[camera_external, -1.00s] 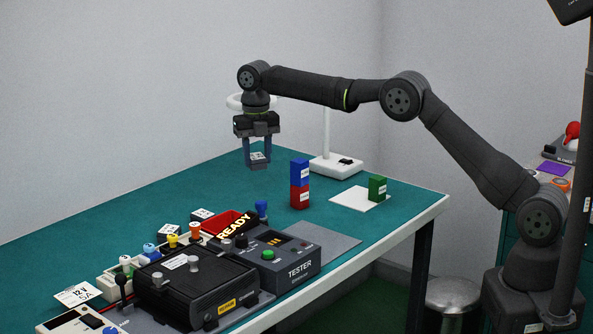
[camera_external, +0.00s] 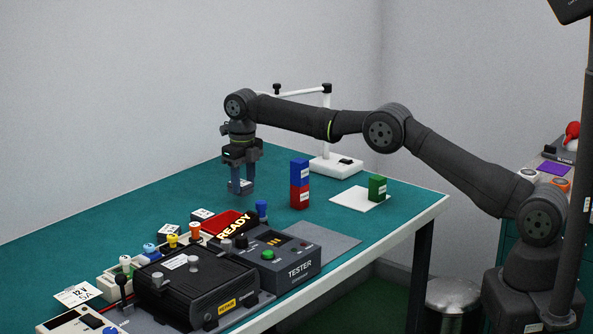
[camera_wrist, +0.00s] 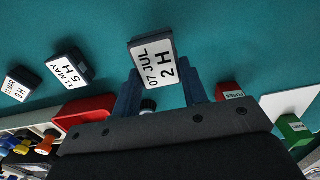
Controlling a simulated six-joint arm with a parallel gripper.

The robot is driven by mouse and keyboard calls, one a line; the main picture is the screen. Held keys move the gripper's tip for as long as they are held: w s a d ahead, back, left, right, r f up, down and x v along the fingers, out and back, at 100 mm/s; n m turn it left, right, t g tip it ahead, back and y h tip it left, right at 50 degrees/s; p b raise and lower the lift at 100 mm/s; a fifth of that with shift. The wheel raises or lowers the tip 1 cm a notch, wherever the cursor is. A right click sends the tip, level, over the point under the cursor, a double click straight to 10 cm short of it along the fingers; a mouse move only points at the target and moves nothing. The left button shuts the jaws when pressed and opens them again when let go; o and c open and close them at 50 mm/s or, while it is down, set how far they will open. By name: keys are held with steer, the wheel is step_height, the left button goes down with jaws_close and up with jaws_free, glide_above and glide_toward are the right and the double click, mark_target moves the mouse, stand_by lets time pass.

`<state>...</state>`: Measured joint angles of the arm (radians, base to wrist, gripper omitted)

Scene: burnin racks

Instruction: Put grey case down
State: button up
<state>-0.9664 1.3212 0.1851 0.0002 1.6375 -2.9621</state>
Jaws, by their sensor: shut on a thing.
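The grey case (camera_wrist: 172,41) has a white label reading 07 JUL and 2 H and shows in the wrist view between my fingers. My gripper (camera_external: 241,188) is shut on it, fingers pointing down. In the external view the case is small and mostly hidden between the fingers, low over the back left of the green table (camera_external: 335,230). I cannot tell whether it touches the table.
Two other labelled cases (camera_wrist: 70,67) (camera_wrist: 20,84) lie left of it, near a red tray (camera_wrist: 83,111). Stacked blue and red blocks (camera_external: 300,184) and a green block (camera_external: 377,188) on a white sheet stand to the right. Table behind the cases is clear.

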mark_target(243, 183)
steer(key=shift+f, duration=1.9)
steer(key=shift+f, duration=0.1)
steer(key=o, duration=1.1)
steer(key=shift+r, duration=3.85)
steer(key=shift+f, duration=0.15)
step_height(243, 183, down, 7)
steer(key=shift+f, duration=0.1)
step_height(243, 183, up, 5)
steer(key=shift+r, duration=0.1)
